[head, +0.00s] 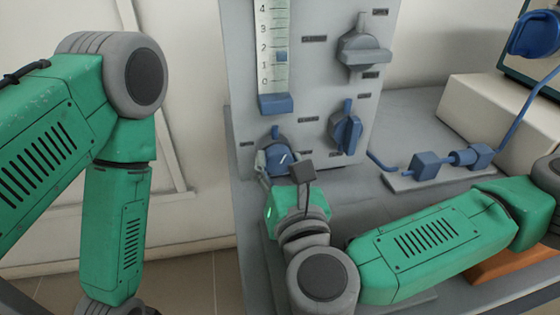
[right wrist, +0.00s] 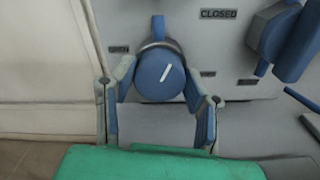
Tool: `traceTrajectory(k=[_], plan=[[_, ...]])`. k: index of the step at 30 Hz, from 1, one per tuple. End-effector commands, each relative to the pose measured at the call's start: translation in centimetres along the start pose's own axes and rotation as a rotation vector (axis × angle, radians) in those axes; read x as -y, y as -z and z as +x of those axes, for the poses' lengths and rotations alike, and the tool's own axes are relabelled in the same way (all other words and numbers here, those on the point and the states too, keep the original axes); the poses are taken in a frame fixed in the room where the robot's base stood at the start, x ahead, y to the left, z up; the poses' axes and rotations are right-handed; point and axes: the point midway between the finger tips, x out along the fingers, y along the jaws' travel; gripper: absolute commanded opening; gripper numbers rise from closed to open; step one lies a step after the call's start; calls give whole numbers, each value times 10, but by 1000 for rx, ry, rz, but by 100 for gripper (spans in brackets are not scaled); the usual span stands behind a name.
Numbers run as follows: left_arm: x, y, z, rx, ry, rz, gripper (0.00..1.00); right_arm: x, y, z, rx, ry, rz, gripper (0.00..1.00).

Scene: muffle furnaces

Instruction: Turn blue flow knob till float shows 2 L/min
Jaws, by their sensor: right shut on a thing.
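The blue flow knob (head: 283,156), with a white pointer line, sits on the grey panel below the flow tube. In the right wrist view the knob (right wrist: 160,72) faces me, its line slanting up to the right. My right gripper (head: 276,163) is shut on the knob, one finger on each side; both fingers show in the right wrist view (right wrist: 160,88). The flow tube (head: 271,30) has a scale from 0 up to 4 in view. Its blue float (head: 282,56) sits between 1 and 2. My left arm shows at left, but its gripper is out of view.
A grey valve handle (head: 364,50) and a blue valve handle (head: 346,131) stick out right of the knob. Blue fittings (head: 426,165) with a hose lie on a plate at right. A beige box (head: 500,115) stands behind them. A "CLOSED" label (right wrist: 219,14) is on the panel.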

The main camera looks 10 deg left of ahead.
Motion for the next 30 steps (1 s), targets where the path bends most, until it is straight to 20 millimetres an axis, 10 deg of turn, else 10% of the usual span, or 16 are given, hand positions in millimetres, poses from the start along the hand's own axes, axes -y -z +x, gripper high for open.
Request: traceTrajectory(k=[3, 4, 6, 17, 30], plan=[[0, 0, 0, 0, 0, 0, 79, 0, 1, 0, -2, -1, -1, 12], [0, 0, 0, 0, 0, 0, 79, 0, 1, 0, -2, -1, -1, 48], [0, 0, 0, 0, 0, 0, 79, 0, 1, 0, -2, 0, -1, 61], [0, -2, 0, -2, 0, 0, 79, 0, 1, -6, -2, 0, -1, 61], [0, -1, 0, -2, 0, 0, 79, -1, 2, -69, -4, -2, -1, 61]])
